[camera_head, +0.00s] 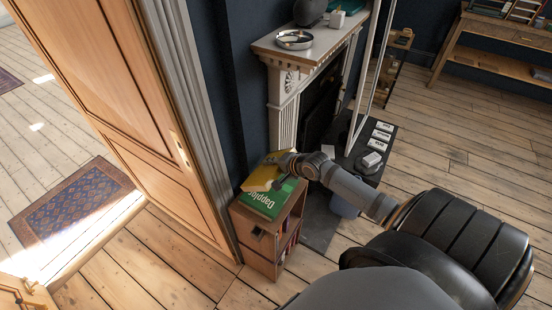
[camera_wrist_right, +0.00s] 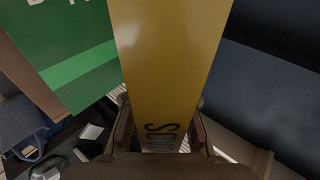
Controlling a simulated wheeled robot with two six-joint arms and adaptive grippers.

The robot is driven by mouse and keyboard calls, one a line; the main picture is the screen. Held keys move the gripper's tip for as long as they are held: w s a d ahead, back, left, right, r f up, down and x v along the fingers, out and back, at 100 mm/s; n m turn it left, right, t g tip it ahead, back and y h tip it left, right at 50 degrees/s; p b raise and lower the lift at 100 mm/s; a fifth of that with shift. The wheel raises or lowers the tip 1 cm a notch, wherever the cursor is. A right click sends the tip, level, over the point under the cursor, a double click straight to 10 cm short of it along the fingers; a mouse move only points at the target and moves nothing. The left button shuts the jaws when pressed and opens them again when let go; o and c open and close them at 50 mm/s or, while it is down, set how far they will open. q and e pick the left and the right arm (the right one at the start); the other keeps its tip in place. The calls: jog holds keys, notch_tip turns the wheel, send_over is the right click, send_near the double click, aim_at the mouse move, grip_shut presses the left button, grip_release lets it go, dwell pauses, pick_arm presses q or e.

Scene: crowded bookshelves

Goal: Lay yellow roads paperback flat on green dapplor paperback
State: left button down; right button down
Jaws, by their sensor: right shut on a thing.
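The green Dapplor paperback (camera_head: 268,203) lies flat on top of a small wooden bookcase, its white title facing up. It also shows at the left of the right wrist view (camera_wrist_right: 75,50). My right gripper (camera_head: 283,170) is shut on the yellow roads paperback (camera_head: 262,178). In the right wrist view the yellow book (camera_wrist_right: 168,65) runs up from between the fingers, with part of its title near them. In the head view the yellow book is over the far part of the green one; I cannot tell whether they touch. My left gripper is not in view.
The small bookcase (camera_head: 262,244) stands against the dark blue wall, beside an open wooden door (camera_head: 110,90). A white fireplace (camera_head: 283,85) with a mantel is behind it. Several cards lie on the dark hearth (camera_head: 350,158). Floor is clear in front.

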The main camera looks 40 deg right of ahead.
jog(key=b+x, duration=0.2)
jog(key=b, duration=0.1)
jog(key=b+x, duration=0.1)
jog(key=shift+a+f, duration=0.2)
jog(key=shift+f, duration=0.25)
jog(key=shift+s+f, duration=0.15)
jog(key=shift+f, duration=1.25)
jog(key=c, duration=1.1)
grip_release()
jog(key=shift+s, duration=0.1)
